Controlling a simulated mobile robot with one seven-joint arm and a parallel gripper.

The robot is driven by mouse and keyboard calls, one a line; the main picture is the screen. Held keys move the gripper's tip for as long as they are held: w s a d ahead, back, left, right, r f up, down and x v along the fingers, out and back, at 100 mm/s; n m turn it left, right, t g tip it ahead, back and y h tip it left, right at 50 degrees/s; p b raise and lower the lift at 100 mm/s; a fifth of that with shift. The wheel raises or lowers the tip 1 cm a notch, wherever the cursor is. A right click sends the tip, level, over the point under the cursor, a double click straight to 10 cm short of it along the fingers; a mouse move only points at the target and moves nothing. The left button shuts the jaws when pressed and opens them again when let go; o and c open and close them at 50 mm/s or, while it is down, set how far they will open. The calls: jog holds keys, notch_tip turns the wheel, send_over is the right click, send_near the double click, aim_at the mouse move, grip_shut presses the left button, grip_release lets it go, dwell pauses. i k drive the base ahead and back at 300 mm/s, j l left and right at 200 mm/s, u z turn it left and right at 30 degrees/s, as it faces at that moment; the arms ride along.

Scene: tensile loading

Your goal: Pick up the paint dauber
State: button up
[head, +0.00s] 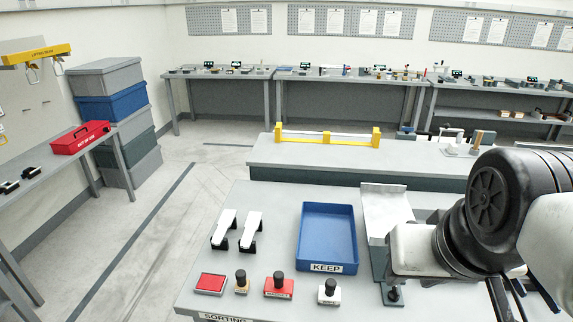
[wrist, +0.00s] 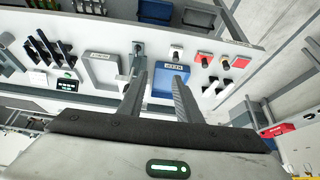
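Small black-handled pieces stand along the front of the grey table; no label I can read says paint dauber. One has a white base (head: 329,291), one a red base (head: 278,287), and one a tan base (head: 242,283). In the wrist view the white-based one (wrist: 176,52) is just beyond the right fingertip, and the red-based one (wrist: 203,58) is further right. My gripper (wrist: 161,69) is open and empty, its two fingers apart, above the table. In the head view my arm covers the right end of the table.
A blue KEEP tray (head: 327,267) sits mid-table, with a grey metal channel (head: 388,212) right of it. A red pad (head: 210,284) lies at the left front. Two white-topped tools (head: 250,230) stand behind. A yellow-ended fixture (head: 327,137) is on the bench behind.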

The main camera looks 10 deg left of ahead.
aim_at(242, 285)
jog(key=j, duration=0.6)
jog(key=i+j, duration=0.15)
jog(key=j, duration=1)
jog(key=i, duration=0.05)
